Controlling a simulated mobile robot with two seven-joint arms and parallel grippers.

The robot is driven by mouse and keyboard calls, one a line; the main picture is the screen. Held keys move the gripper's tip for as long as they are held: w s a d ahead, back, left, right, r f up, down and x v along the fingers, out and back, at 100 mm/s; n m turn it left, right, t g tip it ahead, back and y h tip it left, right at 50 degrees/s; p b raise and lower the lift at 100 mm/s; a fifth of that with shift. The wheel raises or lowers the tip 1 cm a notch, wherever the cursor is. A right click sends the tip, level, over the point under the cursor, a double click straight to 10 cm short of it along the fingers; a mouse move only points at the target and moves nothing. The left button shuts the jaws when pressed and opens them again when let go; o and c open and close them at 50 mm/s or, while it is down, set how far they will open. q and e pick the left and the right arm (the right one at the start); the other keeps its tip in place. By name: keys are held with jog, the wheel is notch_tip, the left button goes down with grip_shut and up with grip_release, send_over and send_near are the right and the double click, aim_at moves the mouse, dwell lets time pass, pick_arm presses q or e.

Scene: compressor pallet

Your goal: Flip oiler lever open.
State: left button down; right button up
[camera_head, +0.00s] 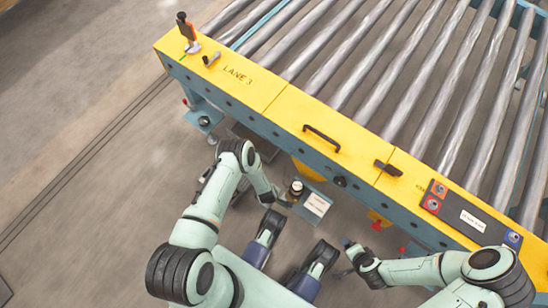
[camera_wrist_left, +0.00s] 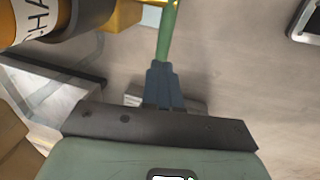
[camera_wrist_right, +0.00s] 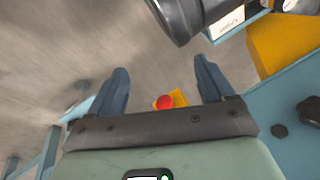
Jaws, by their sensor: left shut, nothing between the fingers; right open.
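The likely oiler is a small round-topped canister (camera_head: 296,187) beside the yellow conveyor frame in the head view. In the left wrist view, a dark cylinder with a white "CHA" label and orange band (camera_wrist_left: 32,20) fills the top left. My left gripper (camera_wrist_left: 163,70) is shut and empty, to the right of that cylinder. A slim green rod (camera_wrist_left: 168,30) lies in line beyond its fingertips; I cannot tell whether it is the lever or whether they touch. My right gripper (camera_wrist_right: 160,82) is open and empty, below the conveyor frame. The lever's position is unclear.
The roller conveyor's yellow side frame (camera_head: 275,95) runs diagonally across the head view. A labelled box (camera_head: 316,204) stands beside the canister. Bare floor (camera_head: 70,150) lies to the left.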

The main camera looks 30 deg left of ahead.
pick_arm(q)
notch_tip(320, 180, up, 12)
jog(key=s+a+p, duration=0.2)
jog(key=p, duration=0.2)
jog(key=shift+s+f, duration=0.15)
pick_arm(e)
jog(key=s+a+r+g+y, duration=0.1)
jog(key=s+a+r, duration=0.2)
jog(key=s+r, duration=0.2)
jog(key=shift+s+r+n+g, duration=0.3)
jog(key=shift+s+r+g, duration=0.1)
jog(key=shift+s, duration=0.6)
pick_arm(q)
jog(key=shift+d, duration=0.1)
pick_arm(e)
jog(key=shift+a, duration=0.1)
